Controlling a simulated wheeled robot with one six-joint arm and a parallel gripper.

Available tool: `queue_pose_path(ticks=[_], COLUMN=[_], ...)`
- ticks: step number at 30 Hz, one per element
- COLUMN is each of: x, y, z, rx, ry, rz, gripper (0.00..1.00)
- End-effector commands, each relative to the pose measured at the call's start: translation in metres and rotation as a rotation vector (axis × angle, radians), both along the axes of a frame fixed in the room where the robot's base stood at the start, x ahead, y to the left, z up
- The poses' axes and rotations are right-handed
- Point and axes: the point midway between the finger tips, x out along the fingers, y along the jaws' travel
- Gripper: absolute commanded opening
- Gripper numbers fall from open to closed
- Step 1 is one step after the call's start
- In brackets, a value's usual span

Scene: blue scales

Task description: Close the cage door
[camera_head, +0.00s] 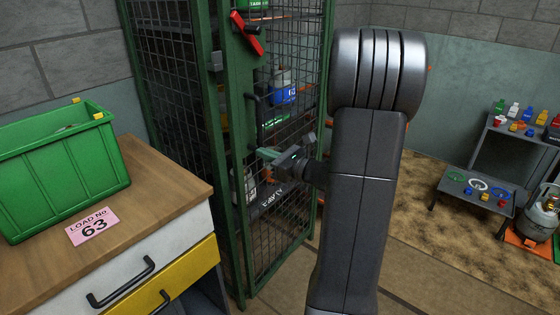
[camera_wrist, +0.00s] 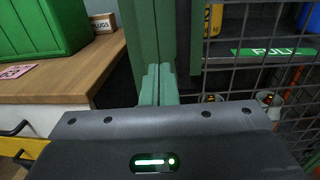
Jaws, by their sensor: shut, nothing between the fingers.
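The cage (camera_head: 170,70) is a tall green-framed mesh locker in the middle of the head view. Its mesh door (camera_head: 290,200) has a green frame and faces right, with a dark handle (camera_head: 253,98) and a red lever (camera_head: 247,33) higher up. I cannot tell exactly how far the door stands from its post. My gripper (camera_head: 264,154) is shut and empty, in front of the door below the handle. In the wrist view its green fingertips (camera_wrist: 158,75) point at the green uprights (camera_wrist: 145,35); contact is unclear.
A wooden-topped drawer cabinet (camera_head: 165,185) stands left of the cage, carrying a green bin (camera_head: 60,165) and a pink card (camera_head: 92,226). Low tables with small items (camera_head: 475,190) and a gas cylinder (camera_head: 540,215) stand at right. Floor between is open.

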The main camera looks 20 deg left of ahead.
Motion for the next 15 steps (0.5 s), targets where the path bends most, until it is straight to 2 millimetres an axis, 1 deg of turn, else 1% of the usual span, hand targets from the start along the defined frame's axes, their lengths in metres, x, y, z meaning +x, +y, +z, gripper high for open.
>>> queue_pose_path(ticks=[1,6,10,15], x=[0.002,0.011,0.015,0.017], y=[0.011,0.037,0.048,0.053], z=[0.000,-0.001,0.000,0.000], rx=[0.001,0.000,0.000,0.000], ry=[0.000,0.000,0.000,0.000], rz=[0.005,0.003,0.002,0.000], gripper=[0.00,0.00,0.00,0.00])
